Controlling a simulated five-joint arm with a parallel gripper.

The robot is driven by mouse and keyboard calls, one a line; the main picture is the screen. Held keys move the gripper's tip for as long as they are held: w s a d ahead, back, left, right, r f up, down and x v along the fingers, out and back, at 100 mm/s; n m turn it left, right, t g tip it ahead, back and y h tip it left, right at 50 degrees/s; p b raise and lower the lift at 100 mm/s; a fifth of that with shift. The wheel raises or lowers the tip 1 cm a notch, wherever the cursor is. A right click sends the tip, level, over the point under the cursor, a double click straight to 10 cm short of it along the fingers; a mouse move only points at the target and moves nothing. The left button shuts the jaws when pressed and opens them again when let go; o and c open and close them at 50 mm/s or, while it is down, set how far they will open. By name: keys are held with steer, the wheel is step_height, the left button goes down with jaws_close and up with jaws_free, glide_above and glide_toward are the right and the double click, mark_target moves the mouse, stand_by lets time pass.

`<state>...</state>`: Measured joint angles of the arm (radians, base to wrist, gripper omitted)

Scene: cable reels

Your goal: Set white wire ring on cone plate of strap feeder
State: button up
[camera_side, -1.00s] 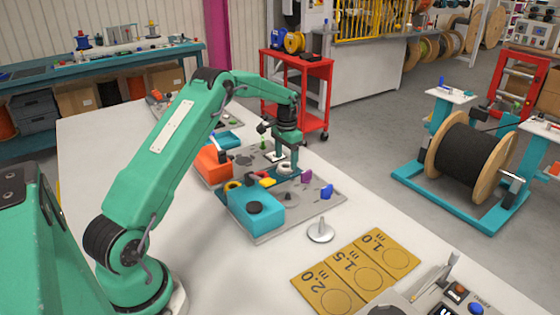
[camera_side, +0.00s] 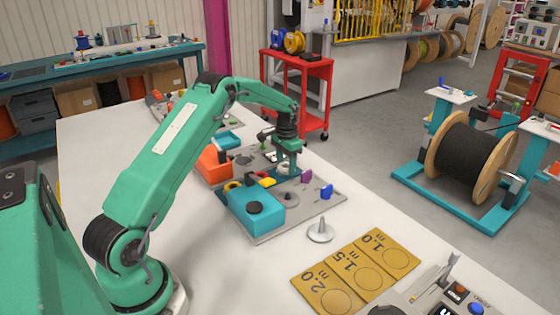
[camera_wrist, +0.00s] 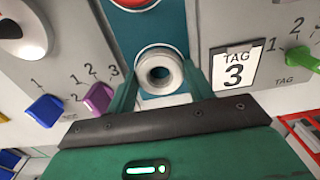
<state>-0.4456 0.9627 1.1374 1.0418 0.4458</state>
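The white wire ring (camera_wrist: 160,72) sits upright-facing between my gripper's two fingers in the wrist view, over a teal strip with a red circle. My gripper (camera_wrist: 163,80) has a finger close on each side of the ring; whether they press on it I cannot tell. In the side view my gripper (camera_side: 287,168) is low over the grey board, with the white ring (camera_side: 283,169) at its tips. What looks like the cone plate, a grey disc with a small cone (camera_side: 291,197), stands nearer the camera; a round disc (camera_wrist: 22,30) shows at upper left in the wrist view.
A blue knob (camera_side: 326,191) and a purple knob (camera_side: 306,177) stand near the disc. A teal box (camera_side: 255,208) and an orange box (camera_side: 213,164) stand left. A white spike on a round base (camera_side: 320,232) and yellow length cards (camera_side: 358,272) lie in front.

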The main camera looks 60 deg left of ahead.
step_height(320, 180, up, 8)
steer(key=shift+f, duration=0.2)
stand_by(0.5)
steer(key=shift+s+d+r, duration=0.15)
steer(key=shift+s+d, duration=0.15)
steer(key=shift+d, duration=0.5)
steer(key=s+d, duration=0.2)
steer(key=d, duration=0.2)
steer(key=s+d, duration=0.3)
steer(key=d, duration=0.1)
steer(key=s+d+r, duration=0.1)
steer(key=s+d, duration=0.2)
steer(key=d, duration=0.1)
steer(key=shift+s, duration=0.2)
steer(key=shift+f, duration=0.15)
steer(key=shift+f, duration=2.2)
